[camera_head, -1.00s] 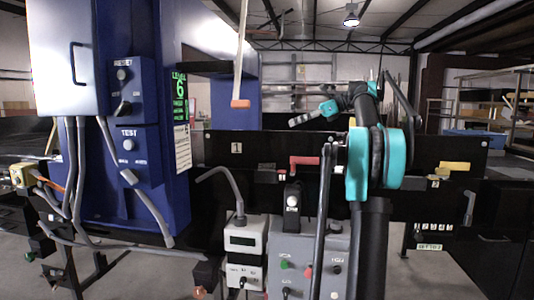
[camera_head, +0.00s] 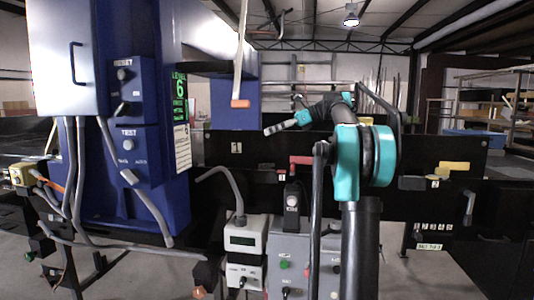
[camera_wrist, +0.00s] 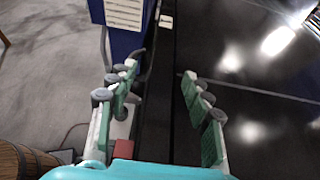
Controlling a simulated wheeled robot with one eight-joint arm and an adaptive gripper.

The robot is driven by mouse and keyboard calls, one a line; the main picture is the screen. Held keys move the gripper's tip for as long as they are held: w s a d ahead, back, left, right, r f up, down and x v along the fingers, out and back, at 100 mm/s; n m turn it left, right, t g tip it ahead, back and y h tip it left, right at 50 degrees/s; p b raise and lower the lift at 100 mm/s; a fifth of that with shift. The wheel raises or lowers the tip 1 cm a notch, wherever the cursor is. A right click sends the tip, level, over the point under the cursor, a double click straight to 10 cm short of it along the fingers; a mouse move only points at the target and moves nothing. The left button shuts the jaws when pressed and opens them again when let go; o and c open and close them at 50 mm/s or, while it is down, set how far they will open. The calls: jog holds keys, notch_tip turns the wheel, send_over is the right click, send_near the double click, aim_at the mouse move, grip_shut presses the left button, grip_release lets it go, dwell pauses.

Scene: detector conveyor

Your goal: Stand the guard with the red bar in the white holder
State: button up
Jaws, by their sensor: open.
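A red block (camera_wrist: 123,149), perhaps the same bar, shows low in the wrist view beside the left finger. The guard's full shape cannot be made out. I cannot pick out a white holder for certain; a pale box with a display (camera_head: 244,242) stands in front of the conveyor. My gripper (camera_head: 274,128) is open and empty, above and left of the red bar. In the wrist view its green-padded fingers (camera_wrist: 158,75) are spread over a dark strip.
A blue cabinet (camera_head: 150,190) with knobs stands at left, near a hanging orange-tipped rod (camera_head: 240,103). A yellow piece (camera_head: 454,167) sits on the conveyor side at right. A grey control box (camera_head: 290,250) stands in front. A wooden barrel (camera_wrist: 25,160) shows in the wrist view.

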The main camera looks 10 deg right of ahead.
grip_shut()
jog(key=shift+r, duration=0.2)
dwell(0.5)
jog(key=shift+r, duration=0.2)
notch_tip(320, 180, up, 7)
jog(key=shift+f, duration=0.2)
jog(key=s+a, duration=0.3)
jog(key=s, duration=0.5)
jog(key=s+a, duration=0.3)
jog(key=s, duration=0.6)
notch_tip(320, 180, up, 7)
jog(key=shift+d, duration=0.2)
dwell(0.6)
jog(key=shift+s+r, duration=0.1)
